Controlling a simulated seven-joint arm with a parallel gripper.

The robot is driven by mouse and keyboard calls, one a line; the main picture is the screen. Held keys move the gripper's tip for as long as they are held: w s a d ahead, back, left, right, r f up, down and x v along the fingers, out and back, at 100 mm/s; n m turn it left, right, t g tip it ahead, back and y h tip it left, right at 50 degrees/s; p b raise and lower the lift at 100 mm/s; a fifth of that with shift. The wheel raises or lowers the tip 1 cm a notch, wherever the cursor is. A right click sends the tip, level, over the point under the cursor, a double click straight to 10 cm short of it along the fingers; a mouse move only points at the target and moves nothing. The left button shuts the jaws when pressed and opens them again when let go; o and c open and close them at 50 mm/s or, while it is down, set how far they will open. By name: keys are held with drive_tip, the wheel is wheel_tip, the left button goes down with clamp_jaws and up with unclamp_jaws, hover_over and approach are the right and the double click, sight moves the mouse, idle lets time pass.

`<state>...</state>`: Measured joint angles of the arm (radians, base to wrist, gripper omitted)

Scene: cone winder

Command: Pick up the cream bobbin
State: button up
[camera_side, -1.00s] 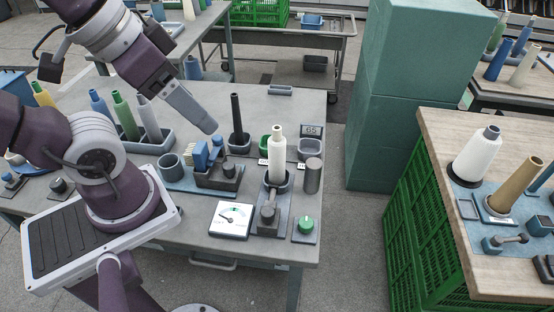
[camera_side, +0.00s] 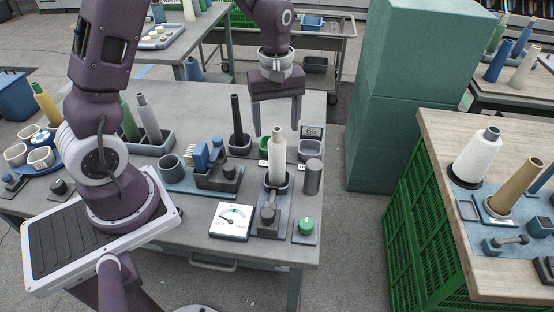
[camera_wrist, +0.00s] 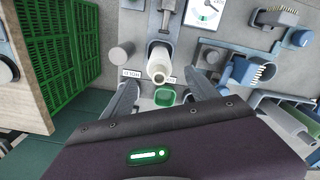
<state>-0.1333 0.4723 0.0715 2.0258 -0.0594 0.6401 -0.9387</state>
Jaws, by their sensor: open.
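The cream bobbin (camera_side: 277,160) stands upright in a dark square holder (camera_side: 287,190) near the right side of the grey table. In the wrist view the bobbin (camera_wrist: 159,64) is seen from above, ahead of the fingers and between their lines. My gripper (camera_side: 276,132) is open and empty, its two fingers pointing down, around and slightly behind the bobbin's top in the side view. In the wrist view my gripper (camera_wrist: 163,90) shows its fingers spread on either side. I see no contact with the bobbin.
A dark upright spindle (camera_side: 236,120) stands left of the bobbin. A dial gauge (camera_side: 231,220) and a brush block (camera_side: 218,175) lie left. A teal cabinet (camera_side: 400,100) rises beyond the table's right edge.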

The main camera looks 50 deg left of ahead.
sight(277, 141)
wheel_tip(277, 141, down, 5)
drive_tip(key=shift+d+f, duration=0.15)
drive_tip(key=shift+f, duration=0.05)
drive_tip(key=c, duration=1.3)
wheel_tip(277, 141, up, 16)
drive_tip(key=shift+r, duration=0.2)
drive_tip(key=shift+c, duration=0.2)
